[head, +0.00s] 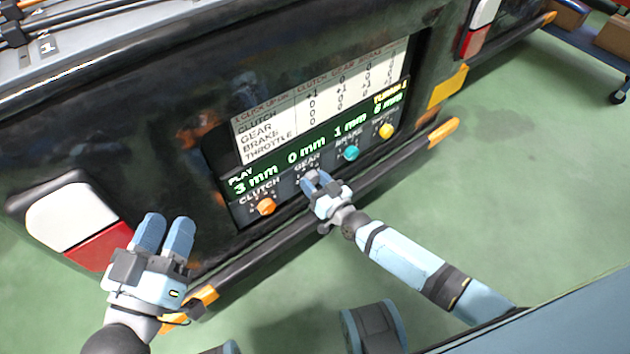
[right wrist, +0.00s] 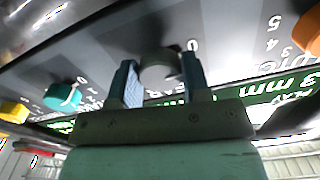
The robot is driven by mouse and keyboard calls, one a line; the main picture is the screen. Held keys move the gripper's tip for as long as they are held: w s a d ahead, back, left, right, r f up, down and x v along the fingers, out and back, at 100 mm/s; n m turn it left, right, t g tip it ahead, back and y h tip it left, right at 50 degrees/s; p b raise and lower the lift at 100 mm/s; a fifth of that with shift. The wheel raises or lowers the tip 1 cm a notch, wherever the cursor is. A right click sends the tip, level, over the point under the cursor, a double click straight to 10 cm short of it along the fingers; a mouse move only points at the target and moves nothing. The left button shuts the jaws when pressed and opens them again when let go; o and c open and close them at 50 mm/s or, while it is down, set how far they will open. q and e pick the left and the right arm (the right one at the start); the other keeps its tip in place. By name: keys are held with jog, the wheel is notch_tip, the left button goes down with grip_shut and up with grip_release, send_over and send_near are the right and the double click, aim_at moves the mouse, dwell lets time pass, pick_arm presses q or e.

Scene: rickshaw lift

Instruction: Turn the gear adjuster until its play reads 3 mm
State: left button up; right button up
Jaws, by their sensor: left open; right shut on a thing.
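The gear adjuster is a grey knob (right wrist: 159,66) below the GEAR label, between the orange clutch knob (head: 266,207) and the teal brake knob (head: 351,153). My right gripper (head: 315,178) is shut on it, one finger on each side in the right wrist view; in the head view the fingers mostly hide it. The green play display (head: 276,167) reads 3 mm for clutch, 0 mm for gear and 1 mm for brake; the throttle figure looks like 6 mm. My left gripper (head: 166,222) is open and empty at the lower left, near the red and white lamp.
A white table of click effects (head: 320,100) sits above the display. The yellow throttle knob (head: 386,130) is at the right of the row. A dark bumper bar (head: 385,172) with orange ends runs below the panel.

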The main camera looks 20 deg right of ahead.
jog(key=m, duration=1)
jog(key=shift+a, duration=0.1)
jog(key=m+b, duration=0.1)
jog(key=m, duration=0.1)
jog(key=shift+m, duration=0.3)
jog(key=m+b, duration=0.1)
jog(key=m, duration=0.2)
jog(key=shift+m, duration=0.4)
jog(key=m+b, duration=0.1)
jog(key=m, duration=0.2)
jog(key=shift+m+b, duration=0.4)
jog(key=shift+r+m+b, duration=0.1)
jog(key=shift+m+b, duration=0.2)
jog(key=shift+m, duration=0.4)
pick_arm(q)
notch_tip(320, 180, down, 6)
jog(key=g, duration=0.2)
jog(key=shift+d+f+m+g, duration=0.2)
jog(key=shift+f+m+g, duration=0.1)
jog(key=shift+m, duration=0.1)
jog(key=shift+w+r, duration=0.15)
jog(key=shift+r, duration=0.1)
pick_arm(e)
jog(key=shift+m, duration=0.3)
pick_arm(q)
jog(key=shift+f, duration=0.1)
